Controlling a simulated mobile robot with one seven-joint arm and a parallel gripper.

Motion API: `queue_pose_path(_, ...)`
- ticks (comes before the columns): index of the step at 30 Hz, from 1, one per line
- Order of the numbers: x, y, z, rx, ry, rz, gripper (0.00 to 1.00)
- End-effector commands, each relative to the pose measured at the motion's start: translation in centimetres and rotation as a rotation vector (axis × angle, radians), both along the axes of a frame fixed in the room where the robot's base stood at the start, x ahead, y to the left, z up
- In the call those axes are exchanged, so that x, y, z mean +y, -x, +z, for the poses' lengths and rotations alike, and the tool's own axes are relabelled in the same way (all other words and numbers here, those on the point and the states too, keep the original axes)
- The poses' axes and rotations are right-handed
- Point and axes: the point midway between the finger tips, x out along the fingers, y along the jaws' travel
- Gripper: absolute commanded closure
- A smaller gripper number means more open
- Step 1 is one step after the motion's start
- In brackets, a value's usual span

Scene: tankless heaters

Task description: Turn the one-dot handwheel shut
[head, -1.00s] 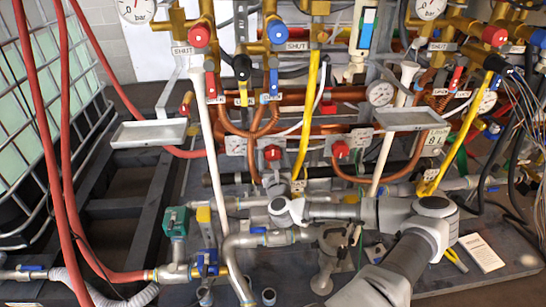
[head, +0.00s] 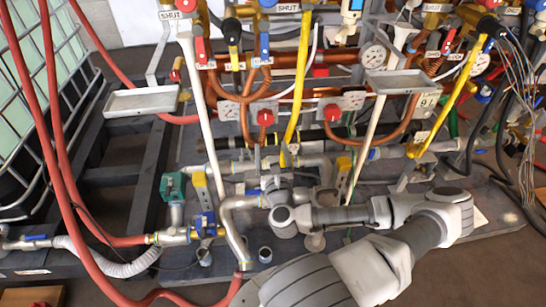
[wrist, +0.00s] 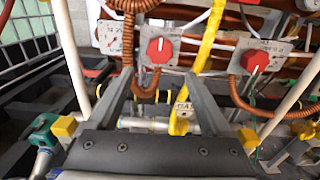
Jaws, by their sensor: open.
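Two red handwheels sit on pale plates on the copper pipework. The left handwheel (head: 265,117) also shows in the wrist view (wrist: 159,50), above and between my fingertips. The right handwheel (head: 332,112) shows in the wrist view (wrist: 255,61), to the right of my fingers. The dot markings are too small to read, so I cannot tell which handwheel has one dot. My gripper (wrist: 158,84) is open and empty, its fingers spread below the left handwheel and apart from it. In the head view my wrist is below both handwheels.
A yellow pipe (head: 299,90) runs down between the handwheels; it also shows in the wrist view (wrist: 205,45). Grey trays (head: 142,101) (head: 402,82) stand to either side. Red hoses (head: 58,130) hang at the left. Lower pipes and a teal box (head: 172,186) lie near my wrist.

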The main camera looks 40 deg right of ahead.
Motion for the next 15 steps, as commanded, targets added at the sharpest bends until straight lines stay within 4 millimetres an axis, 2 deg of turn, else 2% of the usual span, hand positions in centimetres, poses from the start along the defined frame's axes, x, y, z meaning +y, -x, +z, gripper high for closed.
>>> queue_pose_path(1,0.5,0.8,0.1,-0.001,-0.003,0.000,0.17)
queue_pose_path(6,1.6,2.5,0.1,-0.001,-0.002,0.000,0.17)
queue_pose_path(15,2.0,3.2,0.0,-0.001,0.000,0.000,0.17)
